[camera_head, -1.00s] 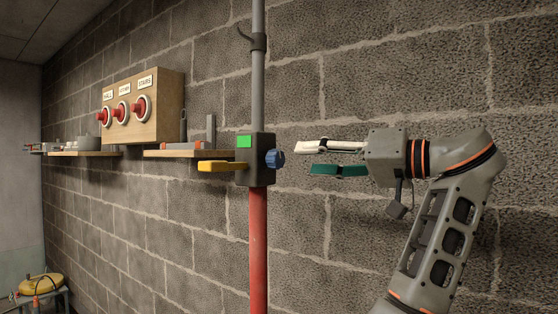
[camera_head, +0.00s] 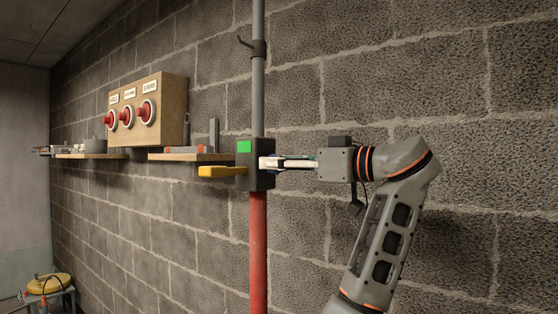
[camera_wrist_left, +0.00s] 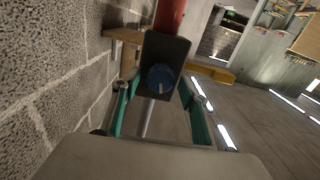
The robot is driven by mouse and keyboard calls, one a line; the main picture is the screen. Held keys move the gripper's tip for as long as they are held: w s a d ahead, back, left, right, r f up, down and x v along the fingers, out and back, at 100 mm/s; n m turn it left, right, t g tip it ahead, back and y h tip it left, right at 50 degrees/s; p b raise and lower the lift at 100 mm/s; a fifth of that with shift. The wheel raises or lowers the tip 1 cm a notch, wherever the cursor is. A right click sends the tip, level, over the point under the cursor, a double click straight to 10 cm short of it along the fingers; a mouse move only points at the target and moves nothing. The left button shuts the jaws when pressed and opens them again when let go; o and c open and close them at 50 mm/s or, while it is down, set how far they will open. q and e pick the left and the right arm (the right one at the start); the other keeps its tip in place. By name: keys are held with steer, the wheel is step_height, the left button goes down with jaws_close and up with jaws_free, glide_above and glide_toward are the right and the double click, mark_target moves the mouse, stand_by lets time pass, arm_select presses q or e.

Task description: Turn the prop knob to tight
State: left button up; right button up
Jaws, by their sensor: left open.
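The prop is an upright pole, grey above (camera_head: 258,90) and red below (camera_head: 258,250), with a dark box (camera_head: 262,180) on it. The box carries a green patch (camera_head: 244,146) and a yellow lever (camera_head: 220,171). The blue prop knob (camera_wrist_left: 160,78) with a pale pointer line shows in the left wrist view; in the head view the gripper hides it. My left gripper (camera_head: 268,163) is at the box's right side. It is open, its green-padded fingers (camera_wrist_left: 157,86) on either side of the knob; contact cannot be told. My right gripper is not in view.
A block wall (camera_head: 440,110) runs close behind the pole and arm. Left of the pole are a shelf (camera_head: 170,156) and a wooden box with red buttons (camera_head: 158,85). A yellow reel (camera_head: 48,284) stands at the lower left. Space right of the pole holds only my arm.

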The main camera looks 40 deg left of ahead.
arm_select(q)
steer(key=shift+s+a, duration=0.1)
steer(key=shift+a, duration=0.3)
steer(key=c, duration=1.1)
steer(key=shift+m, duration=0.8)
steer(key=o, duration=1.1)
steer(key=w+d, duration=0.1)
steer(key=d, duration=1.1)
steer(key=shift+w, duration=0.2)
